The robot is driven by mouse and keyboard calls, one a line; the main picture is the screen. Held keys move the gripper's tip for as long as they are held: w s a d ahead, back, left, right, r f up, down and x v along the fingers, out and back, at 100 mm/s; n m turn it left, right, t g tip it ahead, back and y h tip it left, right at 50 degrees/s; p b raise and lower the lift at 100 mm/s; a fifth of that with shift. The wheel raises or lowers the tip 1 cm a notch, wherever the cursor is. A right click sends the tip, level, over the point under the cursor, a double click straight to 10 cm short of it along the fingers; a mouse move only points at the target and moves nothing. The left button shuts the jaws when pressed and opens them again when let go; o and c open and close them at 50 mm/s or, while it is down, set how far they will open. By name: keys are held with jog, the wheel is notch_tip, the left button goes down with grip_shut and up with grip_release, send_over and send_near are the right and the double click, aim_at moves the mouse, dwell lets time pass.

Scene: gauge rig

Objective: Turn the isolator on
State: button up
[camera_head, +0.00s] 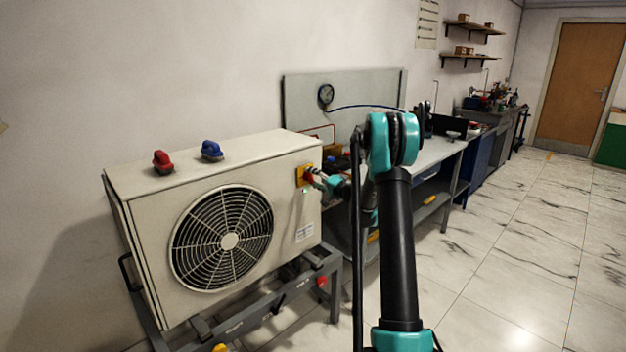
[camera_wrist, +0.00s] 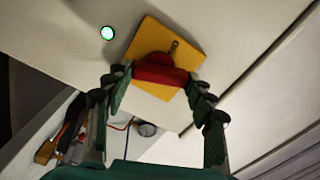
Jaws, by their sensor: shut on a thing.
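The isolator is a red handle (camera_wrist: 160,72) on a yellow plate (camera_wrist: 188,48), fixed to the front of the beige fan unit (camera_head: 142,217) near its upper right corner. The yellow plate also shows in the head view (camera_head: 300,172). My gripper (camera_wrist: 158,82) is shut on the red handle, with one finger at each end of it in the wrist view. There the handle lies nearly level while the plate is tilted. In the head view my gripper (camera_head: 316,176) partly hides the handle. A small round lamp (camera_wrist: 108,33) beside the plate glows green.
A red valve knob (camera_head: 162,161) and a blue one (camera_head: 211,150) stand on top of the unit. A workbench (camera_head: 425,160) with a gauge (camera_head: 326,96) and hose above it is behind my arm. The tiled floor (camera_head: 520,240) at the right is clear.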

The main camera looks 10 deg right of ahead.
jog(key=shift+f+m, duration=0.1)
jog(key=shift+m, duration=1.8)
jog(key=o, duration=1.2)
jog(key=shift+c, duration=0.2)
jog(key=shift+d, duration=0.1)
jog(key=v, duration=1.2)
